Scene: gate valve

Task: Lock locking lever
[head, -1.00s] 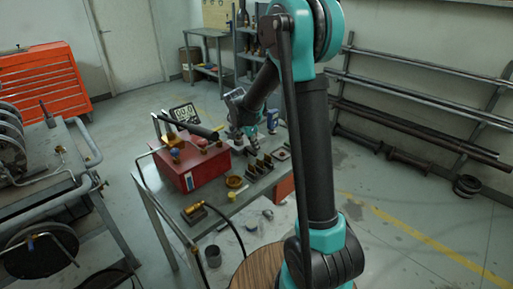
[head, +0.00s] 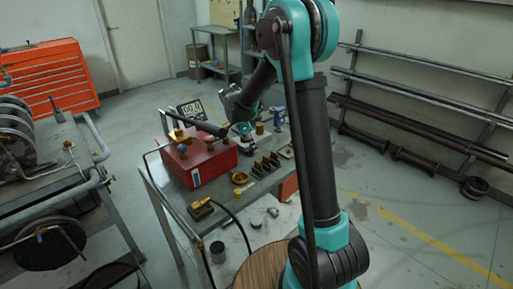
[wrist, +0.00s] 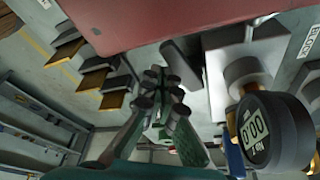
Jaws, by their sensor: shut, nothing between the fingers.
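A long dark bar (head: 204,125) with a thick end lies above the red box (head: 207,165) on the bench. It may be the locking lever, but its lock position is too small to tell. A blue knob (head: 182,148) and brass fittings stand on the box. My gripper (head: 243,132) is just right of the bar's thick end, behind the box, small and partly hidden. In the wrist view my gripper (wrist: 162,88) has its dark fingers together with nothing between them. The red box (wrist: 160,18) fills the top there, apart from the fingertips. No lever is clear in that view.
A row of dark holders (head: 264,166) and a brass dish (head: 240,178) are on the bench. A cable runs along the front.

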